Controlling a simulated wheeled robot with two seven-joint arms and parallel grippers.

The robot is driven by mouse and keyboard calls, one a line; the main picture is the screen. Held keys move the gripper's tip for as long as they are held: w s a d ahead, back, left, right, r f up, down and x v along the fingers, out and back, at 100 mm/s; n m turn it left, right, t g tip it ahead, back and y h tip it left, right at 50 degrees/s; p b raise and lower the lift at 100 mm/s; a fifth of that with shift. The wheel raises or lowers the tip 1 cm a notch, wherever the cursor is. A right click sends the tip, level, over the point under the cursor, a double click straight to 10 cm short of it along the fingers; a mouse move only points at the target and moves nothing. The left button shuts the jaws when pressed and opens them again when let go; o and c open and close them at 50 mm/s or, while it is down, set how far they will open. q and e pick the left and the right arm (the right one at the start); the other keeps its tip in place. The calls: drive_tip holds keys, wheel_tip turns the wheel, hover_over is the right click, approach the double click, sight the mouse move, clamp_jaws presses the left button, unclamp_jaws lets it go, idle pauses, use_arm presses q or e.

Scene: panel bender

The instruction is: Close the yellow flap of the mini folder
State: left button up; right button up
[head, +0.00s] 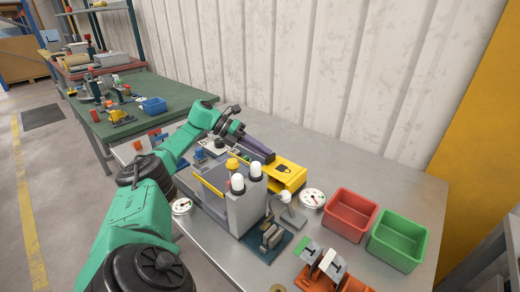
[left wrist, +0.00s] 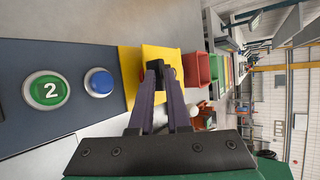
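A yellow part (head: 289,174) with a dark mark on top lies behind the grey bender body (head: 246,208); I take it to be the mini folder's flap. A yellow surface also shows in the left wrist view (left wrist: 134,75), around the fingertips. How far the flap stands open is unclear. My left gripper (head: 270,158) has long dark purple fingers, and its tips are at or just above the yellow part's left end. In the left wrist view the fingers (left wrist: 160,68) come close together at the tips; whether they touch each other or the yellow is unclear. My right gripper is out of view.
A red bin (head: 351,214) and a green bin (head: 398,240) stand at the right of the grey table. A round gauge (head: 313,198), white-topped lamps (head: 237,183) and an orange fixture (head: 332,268) are close by. The left wrist view shows a green button (left wrist: 47,91) and a blue button (left wrist: 98,82).

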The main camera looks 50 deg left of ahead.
use_arm(q)
drive_tip(key=o, duration=0.5)
drive_tip(key=f, duration=0.2)
drive_tip(key=f+g, duration=0.1)
drive_tip(key=shift+s+d+f, duration=0.1)
drive_tip(key=shift+s+d, duration=0.2)
drive_tip(key=shift+d, duration=0.05)
drive_tip(key=shift+o, duration=1.1)
drive_tip(key=shift+w+f, duration=0.1)
drive_tip(key=shift+w, duration=0.3)
drive_tip(key=shift+r, duration=0.2)
drive_tip(key=shift+a+r, duration=0.1)
drive_tip(key=shift+a, duration=0.1)
